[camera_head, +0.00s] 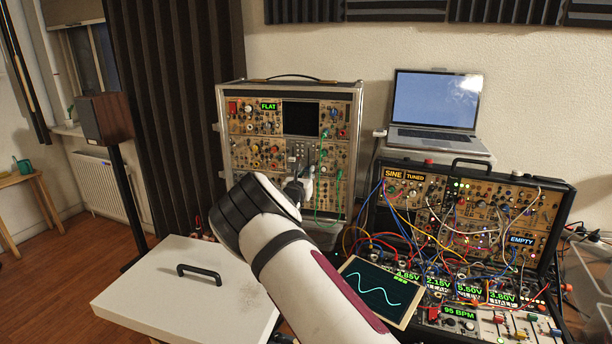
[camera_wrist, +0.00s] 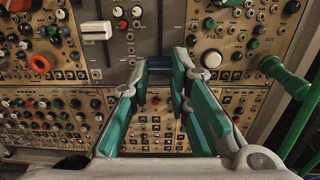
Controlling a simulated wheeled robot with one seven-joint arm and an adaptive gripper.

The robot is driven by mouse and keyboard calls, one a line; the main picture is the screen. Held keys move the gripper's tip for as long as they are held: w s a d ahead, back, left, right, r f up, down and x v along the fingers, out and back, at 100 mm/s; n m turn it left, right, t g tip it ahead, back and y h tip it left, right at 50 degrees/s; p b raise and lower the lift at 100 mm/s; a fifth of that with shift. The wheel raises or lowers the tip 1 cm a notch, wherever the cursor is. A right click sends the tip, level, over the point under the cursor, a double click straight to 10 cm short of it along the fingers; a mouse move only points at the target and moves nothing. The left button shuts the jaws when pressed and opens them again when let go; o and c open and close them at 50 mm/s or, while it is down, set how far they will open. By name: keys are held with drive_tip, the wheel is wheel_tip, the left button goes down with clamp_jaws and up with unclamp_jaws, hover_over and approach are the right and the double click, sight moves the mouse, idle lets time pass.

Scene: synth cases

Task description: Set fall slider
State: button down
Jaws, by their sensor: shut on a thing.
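In the wrist view, a grey panel (camera_wrist: 120,60) carries vertical sliders. A white slider cap (camera_wrist: 96,31) sits high in its slot, left of my gripper. My gripper (camera_wrist: 160,64), with teal-padded fingers, is shut on a dark bluish slider cap (camera_wrist: 159,63) right of the white one. The fingertips hide much of this cap, and I cannot read a "fall" label. In the head view, my gripper (camera_head: 298,188) reaches the front of the tall synth case (camera_head: 224,150). My arm hides the case's lower part.
A green cable plug (camera_wrist: 283,76) sticks out right of my gripper, with green cables (camera_head: 318,195) hanging there. A second case (camera_head: 562,205) with many patch cables, a screen (camera_head: 375,288) and a laptop (camera_head: 433,105) stand to the right. A white lid with a handle (camera_head: 198,272) lies left.

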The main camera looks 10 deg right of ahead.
sight(308, 151)
wheel_tip(308, 151, up, 7)
drive_tip(key=shift+p, duration=0.65)
drive_tip(key=c, duration=1.5)
unclamp_jaws()
drive_tip(key=shift+a, duration=0.1)
drive_tip(key=shift+s+a, duration=0.15)
drive_tip(key=shift+s, duration=0.1)
drive_tip(key=v, duration=1.1)
drive_tip(key=shift+s+f, duration=0.1)
drive_tip(key=shift+s, duration=0.1)
